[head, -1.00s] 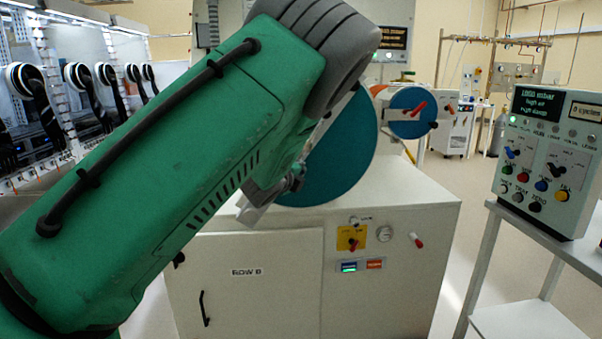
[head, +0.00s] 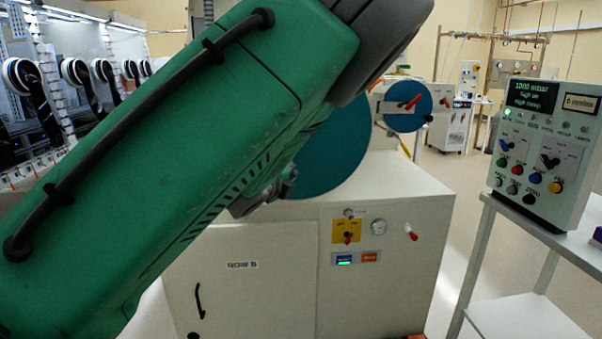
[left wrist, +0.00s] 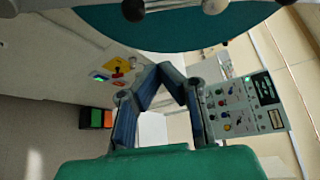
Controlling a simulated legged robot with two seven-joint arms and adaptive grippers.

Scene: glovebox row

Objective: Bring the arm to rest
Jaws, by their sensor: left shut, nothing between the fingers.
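My left arm, green with dark grey joints, crosses the head view from lower left to top centre. My left gripper (head: 270,194) is mostly hidden behind that arm, in front of the large teal round door (head: 330,150). In the left wrist view, the left gripper (left wrist: 164,70) shows two dark blue fingers angled together at their tips, shut with nothing between them. The teal door (left wrist: 180,28) fills the top of that view. My right gripper is in neither view.
A white cabinet (head: 390,285) stands below the teal door, with a yellow switch (head: 346,231) on its front. A control box (head: 541,155) sits on a grey stand (head: 525,315) at right. Glovebox gloves (head: 75,72) line the left. Floor shows between cabinet and stand.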

